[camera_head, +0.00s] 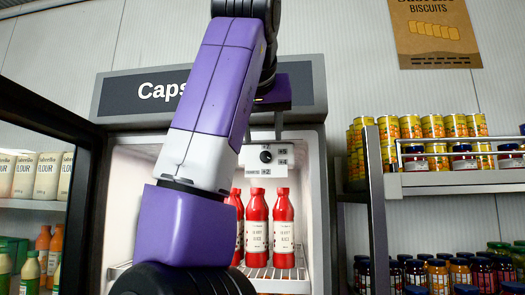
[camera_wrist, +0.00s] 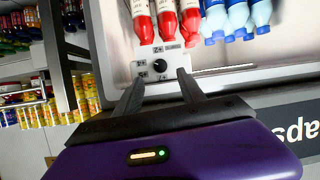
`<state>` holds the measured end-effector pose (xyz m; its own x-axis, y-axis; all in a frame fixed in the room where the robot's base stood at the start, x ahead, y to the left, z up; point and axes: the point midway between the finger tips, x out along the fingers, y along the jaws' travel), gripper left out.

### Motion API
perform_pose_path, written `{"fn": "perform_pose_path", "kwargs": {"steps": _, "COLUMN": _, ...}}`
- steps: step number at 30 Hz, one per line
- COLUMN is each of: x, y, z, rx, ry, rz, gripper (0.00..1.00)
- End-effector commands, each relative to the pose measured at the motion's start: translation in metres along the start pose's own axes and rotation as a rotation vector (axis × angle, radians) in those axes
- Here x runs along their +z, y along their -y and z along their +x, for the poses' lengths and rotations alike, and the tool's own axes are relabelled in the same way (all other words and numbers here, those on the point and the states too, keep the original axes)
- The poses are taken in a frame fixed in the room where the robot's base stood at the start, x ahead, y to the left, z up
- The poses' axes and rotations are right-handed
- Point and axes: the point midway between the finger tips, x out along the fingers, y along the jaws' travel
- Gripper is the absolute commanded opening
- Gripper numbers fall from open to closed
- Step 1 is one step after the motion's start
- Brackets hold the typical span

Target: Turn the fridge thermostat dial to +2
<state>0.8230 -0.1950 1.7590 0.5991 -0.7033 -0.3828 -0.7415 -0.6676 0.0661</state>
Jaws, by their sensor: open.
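The thermostat dial (camera_head: 265,156) is a small round black knob on a white panel (camera_head: 252,164) at the upper right inside the fridge (camera_head: 318,180). Marks including +2, +4 and +6 stand around it, with +2 below. The dial also shows upside down in the wrist view (camera_wrist: 159,65); where it points is too small to tell. My gripper (camera_head: 264,128) is open and empty, above the dial in the head view. In the wrist view its two fingers (camera_wrist: 161,76) reach toward the dial, one to each side, apparently short of it.
Red juice bottles (camera_head: 256,228) stand on the fridge rack below the panel. Blue-capped bottles (camera_wrist: 240,15) stand beside them. A dark frame (camera_head: 50,115), apparently the open door, is at left. A shelf of cans and jars (camera_head: 440,178) stands at right.

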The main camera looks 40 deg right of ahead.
Motion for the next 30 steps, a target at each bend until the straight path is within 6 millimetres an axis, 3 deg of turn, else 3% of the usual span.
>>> {"fn": "perform_pose_path", "kwargs": {"steps": 15, "x": -0.002, "y": 0.000, "z": 0.068, "rx": 0.002, "ry": 0.000, "rz": -0.001, "gripper": 0.47}}
{"fn": "perform_pose_path", "kwargs": {"steps": 27, "x": 0.000, "y": 0.000, "z": 0.076, "rx": 0.000, "ry": -0.001, "rz": 0.000, "gripper": 0.47}}
{"fn": "perform_pose_path", "kwargs": {"steps": 30, "x": 0.000, "y": 0.000, "z": 0.076, "rx": 0.000, "ry": -0.001, "rz": 0.000, "gripper": 0.27}}
